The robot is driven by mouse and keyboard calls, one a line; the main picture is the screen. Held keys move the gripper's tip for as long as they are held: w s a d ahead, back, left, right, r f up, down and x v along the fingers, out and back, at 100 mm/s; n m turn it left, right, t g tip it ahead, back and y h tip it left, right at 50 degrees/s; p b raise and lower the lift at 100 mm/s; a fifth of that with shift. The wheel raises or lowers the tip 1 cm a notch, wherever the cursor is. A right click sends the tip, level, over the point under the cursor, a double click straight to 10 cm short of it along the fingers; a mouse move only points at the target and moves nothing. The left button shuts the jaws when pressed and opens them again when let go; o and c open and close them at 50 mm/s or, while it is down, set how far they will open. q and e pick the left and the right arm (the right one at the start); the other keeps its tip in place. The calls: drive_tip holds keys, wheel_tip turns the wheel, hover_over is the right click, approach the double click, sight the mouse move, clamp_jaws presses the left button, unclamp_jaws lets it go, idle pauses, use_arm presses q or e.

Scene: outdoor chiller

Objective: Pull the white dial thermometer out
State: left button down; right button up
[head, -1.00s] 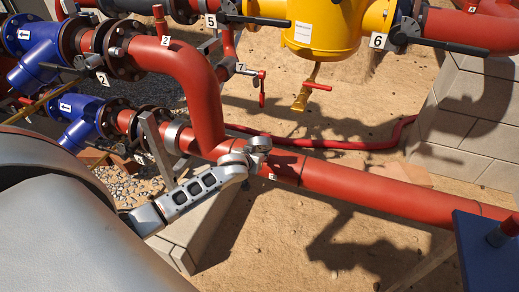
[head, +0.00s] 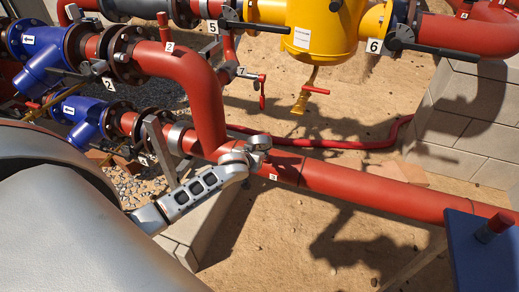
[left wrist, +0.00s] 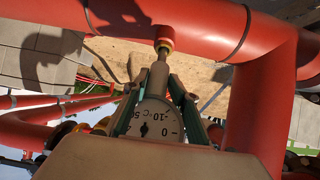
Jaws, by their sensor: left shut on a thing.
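The white dial thermometer (left wrist: 150,122) fills the lower middle of the left wrist view, its face marked in °C. How deep the stem sits there is hidden. In the head view the thermometer (head: 259,142) shows as a small round head above the pipe, beside my left gripper (head: 246,158). The left gripper's teal fingers (left wrist: 155,108) are shut on the thermometer from both sides. My right gripper is not in view.
The long red pipe (head: 370,190) runs under the gripper to the right. A yellow vessel (head: 322,28), blue fittings (head: 45,68) and valve handles crowd the back. A blue surface with a red knob (head: 480,255) stands at the lower right. Open sand (head: 285,225) lies in front.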

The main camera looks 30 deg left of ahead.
use_arm(q)
drive_tip(key=r, duration=0.1)
drive_tip(key=r+p, duration=0.1)
drive_tip(key=r, duration=0.2)
drive_tip(key=shift+s+r+p, duration=0.1)
drive_tip(key=shift+s+p, duration=0.15)
drive_tip(key=shift+p, duration=0.1)
drive_tip(key=shift+s+r+p, duration=0.25)
drive_tip(key=shift+s+p, duration=0.3)
drive_tip(key=shift+p, duration=0.25)
drive_tip(key=shift+s+d+r+p, duration=0.15)
drive_tip(key=shift+s+r+p, duration=0.1)
drive_tip(key=shift+s+p, duration=0.55)
drive_tip(key=c, duration=2.5)
unclamp_jaws()
clamp_jaws()
drive_tip(key=shift+d, duration=0.15)
